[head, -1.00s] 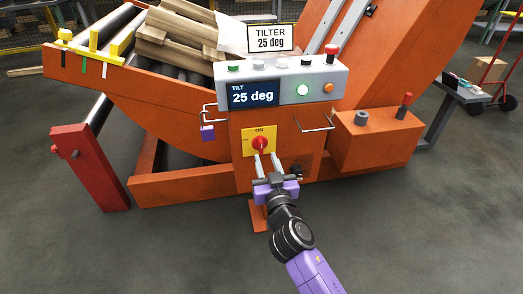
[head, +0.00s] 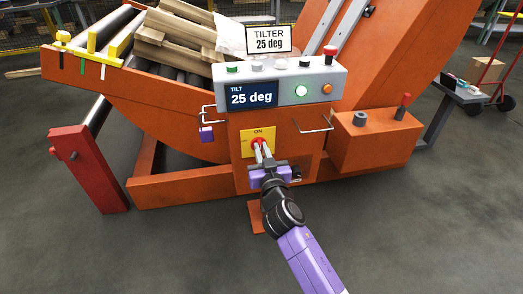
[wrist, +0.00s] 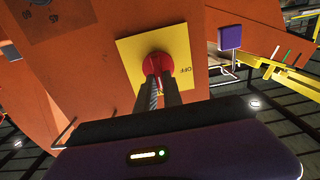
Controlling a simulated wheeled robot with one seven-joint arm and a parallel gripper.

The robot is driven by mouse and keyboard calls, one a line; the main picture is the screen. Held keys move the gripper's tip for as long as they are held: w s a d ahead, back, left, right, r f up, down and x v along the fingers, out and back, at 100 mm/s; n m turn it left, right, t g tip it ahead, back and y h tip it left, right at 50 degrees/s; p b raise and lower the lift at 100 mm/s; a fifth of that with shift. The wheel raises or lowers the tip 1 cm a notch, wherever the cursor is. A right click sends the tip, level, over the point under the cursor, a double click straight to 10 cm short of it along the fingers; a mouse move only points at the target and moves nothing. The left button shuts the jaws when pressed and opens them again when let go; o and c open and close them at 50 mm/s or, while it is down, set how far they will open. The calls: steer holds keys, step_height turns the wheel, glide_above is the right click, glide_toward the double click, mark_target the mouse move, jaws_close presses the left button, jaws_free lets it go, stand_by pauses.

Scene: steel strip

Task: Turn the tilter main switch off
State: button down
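The main switch is a red rotary knob (head: 260,141) on a yellow plate (head: 246,148) on the orange front of the tilter. "ON" is printed at the plate's top. In the wrist view the red knob (wrist: 158,63) sits mid-plate, and "OFF" shows on the yellow plate (wrist: 184,42). My gripper (head: 263,151) is at the knob, its two fingers close together. In the wrist view the gripper (wrist: 161,80) has a finger on each side of the knob's middle, seemingly shut on its grip. The fingers hide part of the knob.
Above is a grey control box (head: 322,87) with buttons, a lit green lamp and a display reading "25 deg" (head: 251,96). A purple padlock (head: 206,134) hangs left of the plate. A metal handle (head: 315,126) juts out at right. The floor in front is clear.

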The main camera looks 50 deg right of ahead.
steer(key=shift+n, duration=0.4)
steer(key=shift+w+a+f+n+p, duration=0.15)
steer(key=shift+n+p, duration=0.25)
steer(key=shift+n, duration=2.45)
steer(key=shift+w+a+f+n+p, duration=0.1)
steer(key=shift+a+f+n+p, duration=0.2)
steer(key=shift+n, duration=2.6)
steer(key=shift+w+a+f+n+p, duration=0.15)
steer(key=shift+n+p, duration=0.35)
steer(key=shift+n, duration=2.35)
steer(key=c, duration=1.5)
jaws_free()
steer(key=shift+d, duration=0.1)
steer(key=shift+s, duration=0.15)
